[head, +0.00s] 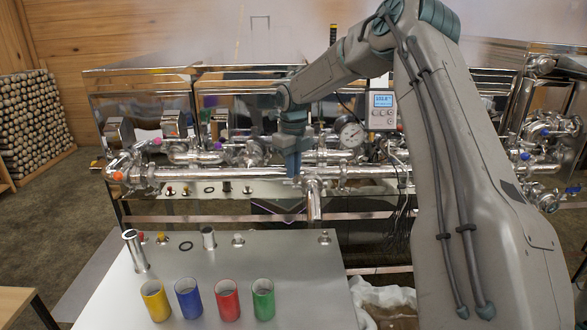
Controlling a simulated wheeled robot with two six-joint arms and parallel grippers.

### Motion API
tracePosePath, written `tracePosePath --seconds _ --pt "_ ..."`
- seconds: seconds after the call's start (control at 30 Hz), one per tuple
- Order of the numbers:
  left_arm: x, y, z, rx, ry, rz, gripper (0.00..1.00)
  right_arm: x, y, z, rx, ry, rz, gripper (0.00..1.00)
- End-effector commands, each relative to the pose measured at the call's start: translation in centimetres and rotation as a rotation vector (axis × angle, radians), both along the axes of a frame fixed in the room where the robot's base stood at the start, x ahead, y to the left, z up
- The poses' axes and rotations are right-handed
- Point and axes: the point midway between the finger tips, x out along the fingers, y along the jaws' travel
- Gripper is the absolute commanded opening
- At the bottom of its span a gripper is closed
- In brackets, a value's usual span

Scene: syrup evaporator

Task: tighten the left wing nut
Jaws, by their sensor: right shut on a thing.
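My right arm comes in from the right and reaches across to the shiny steel pipe (220,173) on the front of the evaporator. My right gripper (292,172) points down at this pipe, just left of a downward steel outlet (314,201). It is shut on a small part there, at the place of the left wing nut. The jaws cover the wing nut, so its shape and how tight it sits cannot be seen. My left gripper is not in view.
A steel table (215,262) in front holds yellow (155,301), blue (187,299), red (227,300) and green (263,300) cups. A dial gauge (351,135) and a digital display box (383,108) sit right of the gripper. Stacked firewood (35,120) stands at left.

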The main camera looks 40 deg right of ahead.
Motion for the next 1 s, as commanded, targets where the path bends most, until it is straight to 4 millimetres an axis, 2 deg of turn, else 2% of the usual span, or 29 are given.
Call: tracePosePath --seconds 0.3,0.33,0.43,0.77,1.0 --pt "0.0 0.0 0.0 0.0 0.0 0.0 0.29 0.1 0.0 0.1 -0.001 -0.003 -0.001 0.0" --pt "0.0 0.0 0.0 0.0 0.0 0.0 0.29 0.1 0.0 0.1 -0.001 -0.003 -0.001 0.13" --pt "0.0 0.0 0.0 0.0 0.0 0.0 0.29 0.1 0.0 0.1 -0.001 -0.002 0.0 0.33" --pt "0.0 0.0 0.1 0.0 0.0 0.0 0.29 0.0 0.0 0.1 0.0 -0.001 0.0 0.33" --pt "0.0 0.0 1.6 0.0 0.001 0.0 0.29 0.0 0.0 1.6 0.0 -0.001 0.0 0.33"
